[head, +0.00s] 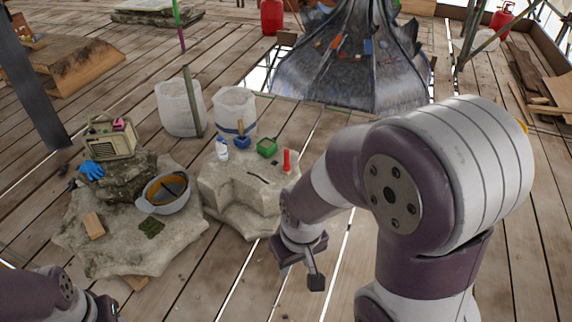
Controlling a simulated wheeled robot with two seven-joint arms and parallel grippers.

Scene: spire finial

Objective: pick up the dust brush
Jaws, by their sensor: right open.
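A small blue item with a short upright handle (242,140) stands on the pale stone block (235,187). It may be the dust brush, but it is too small to be sure. A white and blue bottle (222,152), a green box (267,147), a red cylinder (286,160) and a small dark item (257,176) share that block's top. My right gripper (301,275) is open and empty, in front of the block and to its right, apart from it. My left gripper (106,307) shows only partly at the bottom left; its jaws are unclear.
A lower rock (130,250) at left bears a grey bowl (166,193), a radio (110,137), a blue glove (91,170), a wooden block (93,226) and a green pad (151,228). Plank floor is clear in front.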

